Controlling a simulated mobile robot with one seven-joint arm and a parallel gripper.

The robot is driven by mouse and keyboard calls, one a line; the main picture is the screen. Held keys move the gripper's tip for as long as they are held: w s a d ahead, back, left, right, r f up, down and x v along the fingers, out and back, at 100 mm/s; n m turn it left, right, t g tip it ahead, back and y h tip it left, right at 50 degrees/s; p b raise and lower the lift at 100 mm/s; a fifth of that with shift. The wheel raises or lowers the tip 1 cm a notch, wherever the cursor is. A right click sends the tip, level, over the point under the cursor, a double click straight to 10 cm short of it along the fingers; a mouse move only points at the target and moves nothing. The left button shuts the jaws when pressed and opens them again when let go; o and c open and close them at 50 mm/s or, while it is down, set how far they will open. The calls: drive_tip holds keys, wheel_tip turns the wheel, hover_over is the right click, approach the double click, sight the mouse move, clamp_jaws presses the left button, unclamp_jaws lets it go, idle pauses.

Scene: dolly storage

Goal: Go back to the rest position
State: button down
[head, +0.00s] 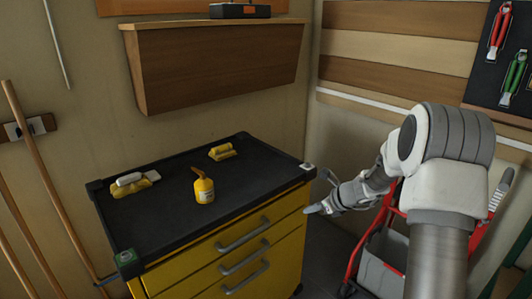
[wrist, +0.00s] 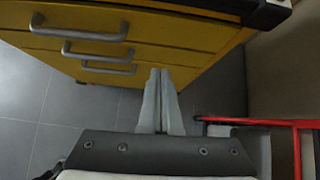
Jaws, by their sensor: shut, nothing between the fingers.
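My gripper (head: 312,208) is to the right of the yellow drawer cabinet (head: 215,262), just off its front right corner and below the level of its black top. In the wrist view my gripper (wrist: 160,75) shows its two fingers pressed together with nothing between them. The cabinet's yellow drawer fronts (wrist: 175,40) lie beyond the fingertips in that view. The drawers look closed. My arm reaches in from the right of the head view.
On the black top (head: 165,218) stand a yellow bottle (head: 204,190), a yellow item (head: 222,152) and a white-and-yellow item (head: 135,183). A red-framed cart (head: 385,265) with a grey bin is under my arm. A wooden wall cabinet (head: 215,65) hangs behind. Grey floor (wrist: 60,120) shows below.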

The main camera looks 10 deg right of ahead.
drive_tip(key=s+a+r+n+g+p, duration=0.1)
drive_tip(key=s+a+r+n, duration=0.2)
drive_tip(key=s+r+n, duration=0.3)
drive_tip(key=s+a+r+n+h+p, duration=0.1)
drive_tip(key=s+a+r+n+p, duration=0.1)
drive_tip(key=s+a+r+n, duration=0.45)
drive_tip(key=s+a+r+n+g+p, duration=0.1)
drive_tip(key=s+r+n, duration=0.25)
drive_tip(key=r, duration=0.45)
drive_tip(key=s+d+r+n+h+p, duration=0.1)
drive_tip(key=s+r+n, duration=0.3)
drive_tip(key=s, duration=0.6)
drive_tip(key=s+d+r+n+h+p, duration=0.1)
drive_tip(key=s+r+n+h+p, duration=0.2)
drive_tip(key=s+n, duration=0.5)
drive_tip(key=shift+s+d+r+n+p, duration=0.3)
drive_tip(key=shift+s+r, duration=0.3)
drive_tip(key=shift+s, duration=0.65)
